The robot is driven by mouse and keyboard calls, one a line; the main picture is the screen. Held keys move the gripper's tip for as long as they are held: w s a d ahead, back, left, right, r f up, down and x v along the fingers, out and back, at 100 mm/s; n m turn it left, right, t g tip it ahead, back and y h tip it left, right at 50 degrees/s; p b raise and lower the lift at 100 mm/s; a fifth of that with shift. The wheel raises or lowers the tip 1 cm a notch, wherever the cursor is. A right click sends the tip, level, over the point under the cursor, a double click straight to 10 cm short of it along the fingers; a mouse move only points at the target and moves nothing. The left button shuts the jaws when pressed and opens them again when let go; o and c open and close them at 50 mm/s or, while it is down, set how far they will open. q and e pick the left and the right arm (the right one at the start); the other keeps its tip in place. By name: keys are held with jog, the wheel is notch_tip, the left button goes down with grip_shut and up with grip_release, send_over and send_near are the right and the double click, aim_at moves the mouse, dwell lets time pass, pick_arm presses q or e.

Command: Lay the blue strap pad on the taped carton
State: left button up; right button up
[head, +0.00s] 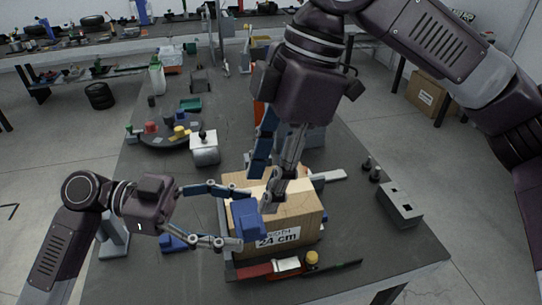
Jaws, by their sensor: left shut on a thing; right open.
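The taped carton (300,206) is a brown box with a lighter tape strip and a "24 cm" label, standing near the table's front edge. The blue strap pad (248,219) is at the carton's left front top edge; I cannot tell whether it touches the carton. My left gripper (243,219) comes in from the left and is shut on the blue strap pad, one finger behind it and one in front. My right gripper (267,184) points down over the carton's top, its fingers apart, open and empty. Its fingers hide part of the carton's top.
A red and white tool (268,269) and a yellow-topped piece (312,257) lie before the carton. A grey block (400,206) is at right. Another blue piece (178,243) lies left, partly behind my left gripper. A round tray (166,137) with coloured items is farther back.

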aim_at(249, 220)
jog(key=x, duration=0.8)
grip_shut()
pick_arm(q)
jog(key=o, duration=1.2)
jog(key=shift+o, duration=0.5)
